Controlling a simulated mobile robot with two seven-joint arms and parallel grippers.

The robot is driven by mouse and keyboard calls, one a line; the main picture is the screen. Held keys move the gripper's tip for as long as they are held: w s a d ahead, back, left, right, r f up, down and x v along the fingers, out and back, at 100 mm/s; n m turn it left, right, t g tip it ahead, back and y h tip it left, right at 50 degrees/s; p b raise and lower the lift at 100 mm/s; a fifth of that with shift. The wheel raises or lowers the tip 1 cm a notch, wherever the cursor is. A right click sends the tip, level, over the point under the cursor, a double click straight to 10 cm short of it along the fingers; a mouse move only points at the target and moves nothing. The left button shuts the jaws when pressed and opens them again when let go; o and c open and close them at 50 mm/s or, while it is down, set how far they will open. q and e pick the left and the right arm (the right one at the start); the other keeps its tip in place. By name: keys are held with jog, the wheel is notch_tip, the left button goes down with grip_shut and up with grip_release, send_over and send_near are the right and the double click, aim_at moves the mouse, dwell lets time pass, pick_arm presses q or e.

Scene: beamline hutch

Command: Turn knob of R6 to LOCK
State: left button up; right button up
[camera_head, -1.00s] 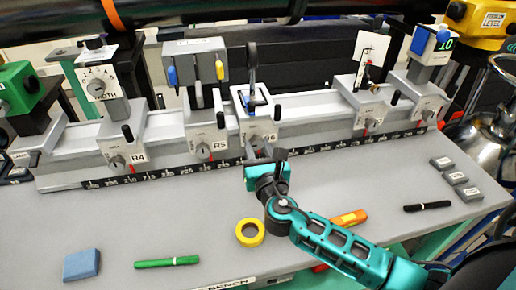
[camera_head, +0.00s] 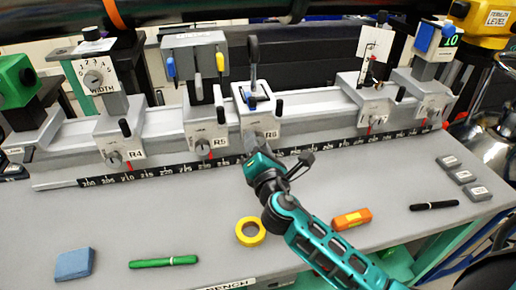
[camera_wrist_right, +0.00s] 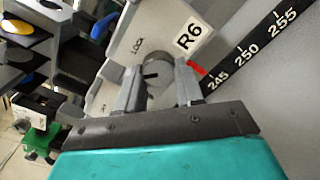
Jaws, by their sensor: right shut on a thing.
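The word LOCK (camera_wrist_right: 138,45) is printed on the plate on the knob's other side. My right gripper (camera_wrist_right: 158,84) has one finger on each side of the knob and is shut on it. The fingers hide part of the knob, and I cannot tell its exact setting. My left gripper is out of view.
Carriages R5 (camera_head: 206,132) and R4 (camera_head: 116,143) stand to the left on the same rail. A black scale (camera_head: 180,171) runs along the rail's front. Yellow tape (camera_head: 238,233), an orange block (camera_head: 351,219) and a green marker (camera_head: 163,262) lie on the bench.

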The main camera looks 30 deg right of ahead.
jog(key=m+b, duration=0.1)
jog(key=m, duration=0.3)
jog(key=m+b, duration=0.1)
jog(key=m, duration=0.3)
jog(key=shift+r+m, duration=0.2)
jog(key=shift+m, duration=0.1)
dwell(0.5)
jog(key=o, duration=1)
jog(key=shift+o, duration=0.2)
jog(key=shift+a, duration=0.1)
